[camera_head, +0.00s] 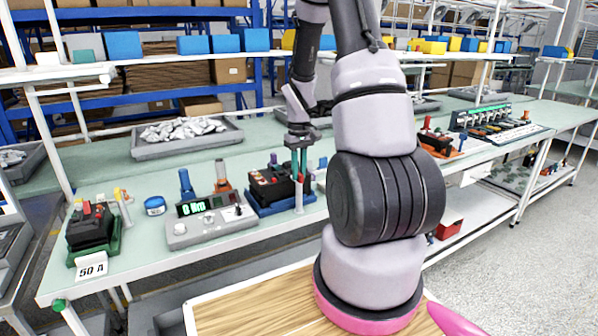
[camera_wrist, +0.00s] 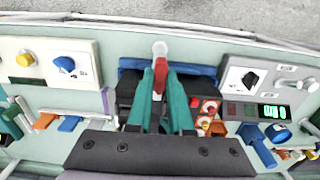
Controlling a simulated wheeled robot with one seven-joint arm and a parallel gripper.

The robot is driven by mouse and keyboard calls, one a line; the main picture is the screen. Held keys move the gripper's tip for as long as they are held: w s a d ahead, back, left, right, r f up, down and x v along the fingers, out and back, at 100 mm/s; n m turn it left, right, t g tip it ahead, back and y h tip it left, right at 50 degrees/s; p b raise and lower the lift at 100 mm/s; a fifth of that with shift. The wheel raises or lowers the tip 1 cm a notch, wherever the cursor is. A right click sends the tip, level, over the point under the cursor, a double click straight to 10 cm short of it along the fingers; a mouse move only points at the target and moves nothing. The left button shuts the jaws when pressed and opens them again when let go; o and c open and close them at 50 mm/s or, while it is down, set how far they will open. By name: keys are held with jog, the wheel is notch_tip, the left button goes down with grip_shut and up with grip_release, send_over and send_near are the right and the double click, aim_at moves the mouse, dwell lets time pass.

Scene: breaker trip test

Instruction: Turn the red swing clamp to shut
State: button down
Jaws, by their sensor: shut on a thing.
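The red swing clamp (camera_wrist: 160,70) shows between my teal fingertips in the wrist view, beside a pale upright post (camera_wrist: 160,48). My gripper (camera_wrist: 161,78) is shut on the clamp. In the head view my gripper (camera_head: 299,178) points down at the right side of a black breaker (camera_head: 268,186) on a blue base (camera_head: 268,208). The pale post (camera_head: 299,196) stands at the base's front right. The clamp is mostly hidden by the fingers there, so I cannot tell its angle to the breaker. Red and white parts (camera_wrist: 208,107) sit on the breaker's right side in the wrist view.
A grey tester (camera_head: 210,225) with a green display stands left of the base. Another black breaker (camera_head: 90,228) on a green base, with a 50 A card (camera_head: 92,267), is at the far left. A blue roll (camera_head: 155,205) lies between.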

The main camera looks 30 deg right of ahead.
dwell(0.4)
jog(key=c, duration=0.8)
grip_release()
notch_tip(320, 180, up, 11)
jog(key=shift+f, duration=0.1)
